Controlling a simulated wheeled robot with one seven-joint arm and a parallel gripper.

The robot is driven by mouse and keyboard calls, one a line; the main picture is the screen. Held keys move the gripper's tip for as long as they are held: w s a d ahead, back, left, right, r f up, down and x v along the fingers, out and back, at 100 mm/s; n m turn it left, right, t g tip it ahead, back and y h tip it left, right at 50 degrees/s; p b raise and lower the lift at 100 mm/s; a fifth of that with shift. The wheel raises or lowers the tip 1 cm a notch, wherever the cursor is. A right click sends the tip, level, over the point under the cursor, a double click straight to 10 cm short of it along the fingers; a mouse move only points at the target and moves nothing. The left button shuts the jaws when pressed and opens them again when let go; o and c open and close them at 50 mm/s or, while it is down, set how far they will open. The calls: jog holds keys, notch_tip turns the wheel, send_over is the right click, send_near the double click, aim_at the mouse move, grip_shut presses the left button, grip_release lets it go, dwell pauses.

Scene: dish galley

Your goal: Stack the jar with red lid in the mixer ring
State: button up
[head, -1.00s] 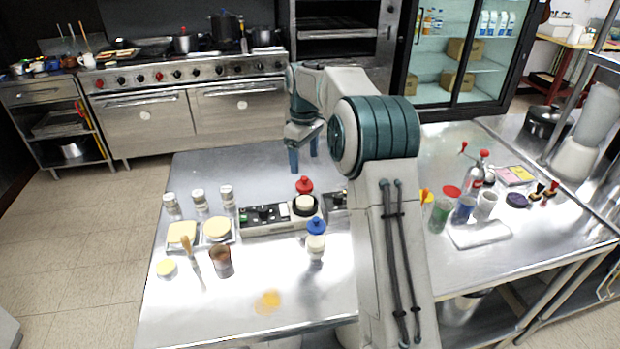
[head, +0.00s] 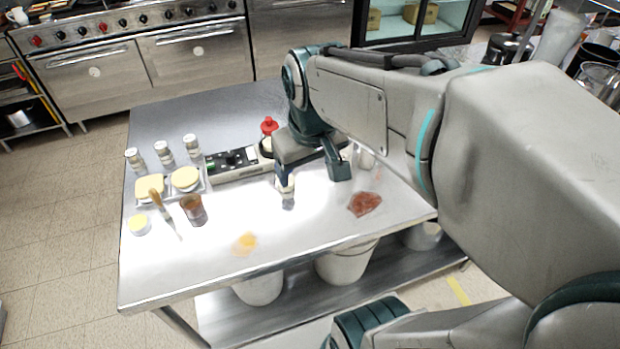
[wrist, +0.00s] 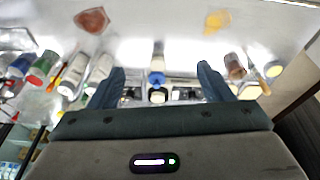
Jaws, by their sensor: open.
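The jar with red lid (wrist: 40,70) shows in the wrist view at the left, with a green body and its red lid toward the lower left. It is not visible in the head view, where my arm covers that side. The mixer ring (wrist: 157,96) is a dark ring around a pale centre, between my fingers in the wrist view. In the head view the mixer (head: 233,163) is left of my gripper, which partly hides its ring end. My gripper (head: 313,172) is open and empty above the table. A blue-lidded jar (wrist: 157,76) appears between the fingers, not gripped.
A red-topped bottle (head: 269,126) stands behind the mixer. Several small shakers (head: 163,151), square dishes (head: 186,179) and a brown jar (head: 194,210) occupy the left. A red stain (head: 364,204) and yellow stain (head: 244,243) lie on the table (head: 190,265). The front-left tabletop is mostly clear.

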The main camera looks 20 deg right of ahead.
jog(key=s+f+m, duration=0.1)
jog(key=s+f, duration=0.2)
jog(key=s, duration=0.2)
jog(key=shift+s+t, duration=0.3)
jog(key=shift+s, duration=0.05)
